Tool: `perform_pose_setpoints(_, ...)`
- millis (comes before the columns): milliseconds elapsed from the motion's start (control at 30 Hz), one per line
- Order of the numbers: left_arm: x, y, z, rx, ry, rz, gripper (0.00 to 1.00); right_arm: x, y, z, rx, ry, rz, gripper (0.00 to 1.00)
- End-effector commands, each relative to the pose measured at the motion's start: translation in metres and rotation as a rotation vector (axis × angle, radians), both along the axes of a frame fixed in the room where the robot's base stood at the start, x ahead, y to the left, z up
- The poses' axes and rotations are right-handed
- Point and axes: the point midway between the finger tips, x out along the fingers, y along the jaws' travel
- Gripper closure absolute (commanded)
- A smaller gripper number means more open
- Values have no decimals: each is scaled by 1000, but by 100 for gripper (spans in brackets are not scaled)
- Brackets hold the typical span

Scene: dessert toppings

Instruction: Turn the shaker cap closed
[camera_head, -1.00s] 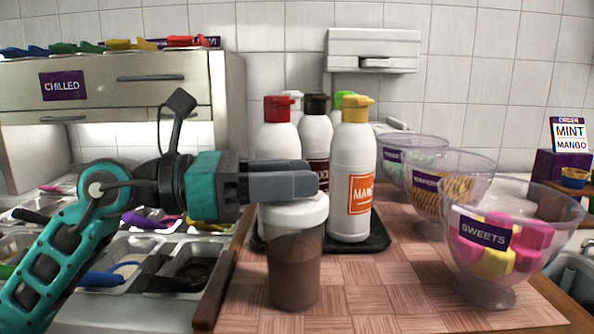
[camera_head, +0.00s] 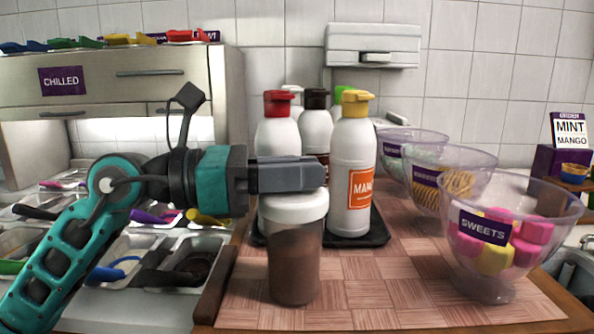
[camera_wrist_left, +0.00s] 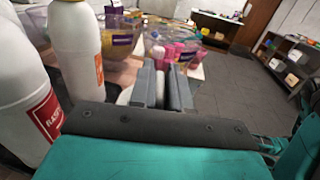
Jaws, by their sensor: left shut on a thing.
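The shaker (camera_head: 293,262) stands upright on the wooden board, with a clear body full of brown powder. Its white cap (camera_head: 294,208) sits on top. My left gripper (camera_head: 318,174) reaches in from the left, level, with its grey fingers across the top of the cap. It is shut on the cap's top, and the fingers hide the gripped part. In the left wrist view the two fingers (camera_wrist_left: 161,88) stand close together, with a narrow gap between them. My right gripper is not in view.
White squeeze bottles (camera_head: 352,170) stand on a black tray (camera_head: 375,232) just behind the shaker. Glass bowls, including a sweets bowl (camera_head: 470,268), stand at the right. Topping bins (camera_head: 135,258) lie at the left. The board's front middle (camera_head: 390,290) is clear.

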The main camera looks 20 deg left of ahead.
Motion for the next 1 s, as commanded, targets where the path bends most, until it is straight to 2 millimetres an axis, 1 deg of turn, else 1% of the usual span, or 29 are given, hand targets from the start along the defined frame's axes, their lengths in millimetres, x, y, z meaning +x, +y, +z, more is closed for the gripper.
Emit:
perform_pose_setpoints(167,1,0,-2,2,3,-25,100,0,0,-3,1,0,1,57)
perform_pose_setpoints(333,1,0,-3,1,3,-126,100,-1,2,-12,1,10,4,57)
perform_pose_setpoints(600,-1,-1,-1,1,2,-292,100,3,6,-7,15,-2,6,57)
perform_pose_setpoints(967,-1,-1,-1,1,2,-314,100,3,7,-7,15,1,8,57)
perform_pose_setpoints(1000,-1,-1,-1,1,2,-314,80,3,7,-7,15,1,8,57)
